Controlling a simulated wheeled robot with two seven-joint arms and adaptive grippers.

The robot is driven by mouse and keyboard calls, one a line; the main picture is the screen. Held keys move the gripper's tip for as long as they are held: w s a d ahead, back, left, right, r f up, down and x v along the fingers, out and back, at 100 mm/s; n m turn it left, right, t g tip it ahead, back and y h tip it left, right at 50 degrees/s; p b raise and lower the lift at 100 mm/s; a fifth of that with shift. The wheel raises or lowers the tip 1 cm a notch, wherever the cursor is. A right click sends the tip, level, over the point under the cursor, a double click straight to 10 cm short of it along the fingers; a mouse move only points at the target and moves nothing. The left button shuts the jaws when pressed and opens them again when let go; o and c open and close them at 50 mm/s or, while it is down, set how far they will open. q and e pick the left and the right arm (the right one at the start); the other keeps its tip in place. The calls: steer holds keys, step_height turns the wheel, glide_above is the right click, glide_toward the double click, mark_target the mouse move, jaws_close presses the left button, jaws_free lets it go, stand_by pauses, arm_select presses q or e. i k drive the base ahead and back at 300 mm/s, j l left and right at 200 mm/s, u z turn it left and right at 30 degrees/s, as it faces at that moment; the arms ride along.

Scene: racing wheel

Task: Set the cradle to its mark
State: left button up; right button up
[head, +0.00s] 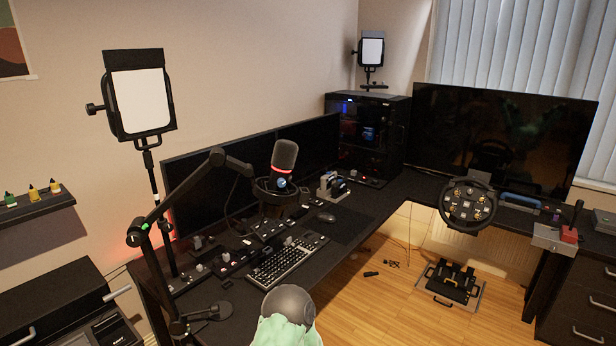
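No object is plainly identifiable as the cradle. A small light-grey holder (333,187) with a dark part in it stands on the desk behind the mouse, and may be it. A round dark shock mount (277,189) sits around the microphone (284,158) on its boom arm. I cannot make out a mark for either. Neither of my grippers shows in this view.
A black corner desk (349,212) carries a keyboard (280,262), a mouse (326,217), monitors (500,136) and a PC tower (368,137). A racing wheel (467,204) stands at right above pedals (452,282). The boom arm (181,192) crosses the left side. Wooden floor lies open before the desk.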

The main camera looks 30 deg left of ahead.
mark_target(277, 195)
steer(key=i, duration=2)
steer(key=i+u, duration=0.4)
steer(key=i+l+u, duration=0.15)
steer(key=u, duration=0.25)
steer(key=i+l+u, duration=0.4)
steer(key=j+u, duration=0.1)
steer(key=u, duration=2.55)
